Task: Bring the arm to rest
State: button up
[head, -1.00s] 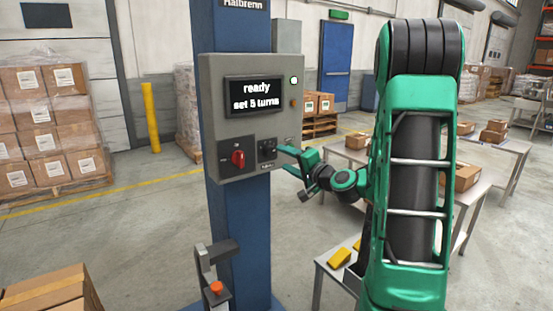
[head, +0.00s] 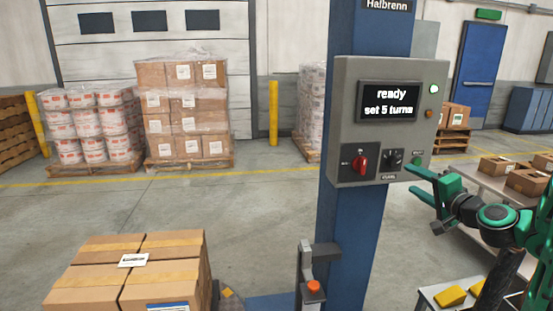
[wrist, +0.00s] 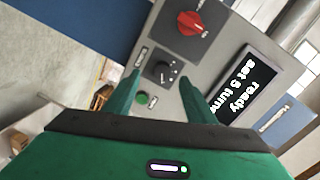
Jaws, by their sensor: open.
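My gripper (head: 412,181) is green, open and empty. In the head view it is at the lower right of a grey control box (head: 343,120) on a blue column, pointing left toward the box. In the wrist view its two fingers (wrist: 160,95) frame a black knob (wrist: 163,71) and a green button (wrist: 142,98), with nothing between them. The fingers look apart from the knob; the exact gap cannot be told. The box's screen (head: 390,103) reads "ready set 5 turns". A red rotary switch (head: 360,163) sits left of the black knob (head: 392,160).
Taped cartons (head: 125,275) stand at the lower left. An orange-red button (head: 313,287) on a post is in front of the column. Metal tables with boxes (head: 497,166) and yellow items (head: 450,296) lie at right. Open floor (head: 210,205) is on the left.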

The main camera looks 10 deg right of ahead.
jog(key=s+a+f+n+g+y, duration=0.2)
jog(key=s+a+f+n+g, duration=0.5)
jog(key=s+a+f+g, duration=0.3)
jog(key=s+d+g+h, duration=0.2)
jog(key=s+g, duration=0.5)
jog(key=s, duration=1.9)
jog(key=shift+d+r+h, duration=0.25)
jog(key=shift+r+h, duration=0.05)
jog(key=shift+w, duration=0.2)
jog(key=shift+w+f, duration=0.25)
jog(key=shift+w, duration=0.25)
